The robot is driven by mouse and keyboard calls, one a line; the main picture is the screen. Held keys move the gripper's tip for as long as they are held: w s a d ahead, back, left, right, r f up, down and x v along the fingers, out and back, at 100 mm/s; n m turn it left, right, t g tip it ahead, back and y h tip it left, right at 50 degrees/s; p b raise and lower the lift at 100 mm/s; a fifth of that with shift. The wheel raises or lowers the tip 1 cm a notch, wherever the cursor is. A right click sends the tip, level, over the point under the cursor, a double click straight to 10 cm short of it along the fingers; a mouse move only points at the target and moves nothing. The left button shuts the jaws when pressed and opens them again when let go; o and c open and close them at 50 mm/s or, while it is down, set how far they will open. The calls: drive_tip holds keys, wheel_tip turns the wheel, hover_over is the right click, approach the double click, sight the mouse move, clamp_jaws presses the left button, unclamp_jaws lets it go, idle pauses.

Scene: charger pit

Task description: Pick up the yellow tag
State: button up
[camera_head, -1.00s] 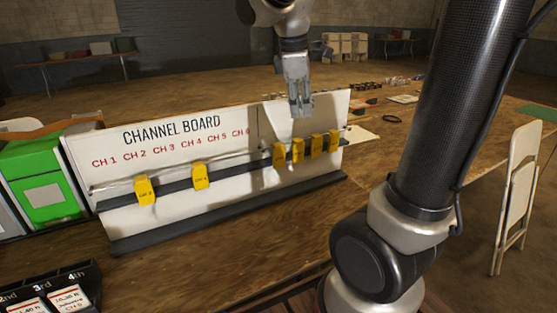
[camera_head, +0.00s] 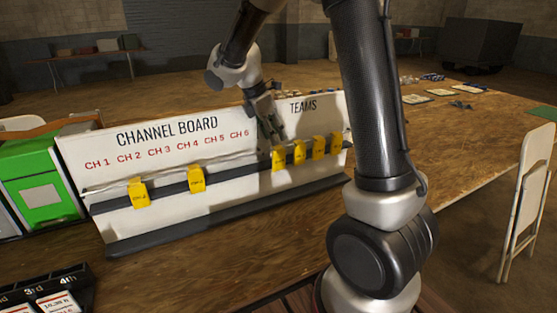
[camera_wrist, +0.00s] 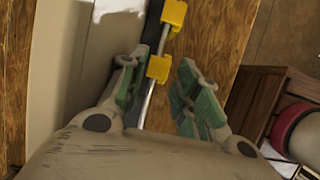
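Several yellow tags hang on the rail of the white channel board (camera_head: 240,195). Two hang on the left half, one at the far left (camera_head: 139,193) and one further right (camera_head: 196,180). A row hangs on the right half under "TEAMS", starting with a left tag (camera_head: 278,158), then others (camera_head: 299,152). My gripper (camera_head: 277,138) is just above that left tag, tilted down. In the wrist view its green-padded fingers (camera_wrist: 162,88) are spread, with one yellow tag (camera_wrist: 158,68) in the gap and no visible grip on it. Another tag (camera_wrist: 174,13) is further up. Contact cannot be told.
A green box (camera_head: 42,190) stands left of the board. A dark rack with cards (camera_head: 45,290) is at the front left. A folding chair (camera_head: 527,190) stands at the right. The wooden table (camera_head: 225,265) is bare in front of the board.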

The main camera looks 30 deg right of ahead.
sight(280, 146)
drive_tip(key=x, duration=0.6)
drive_tip(key=c, duration=0.6)
drive_tip(key=shift+r, duration=0.1)
drive_tip(key=shift+r, duration=0.95)
drive_tip(key=shift+r, duration=0.35)
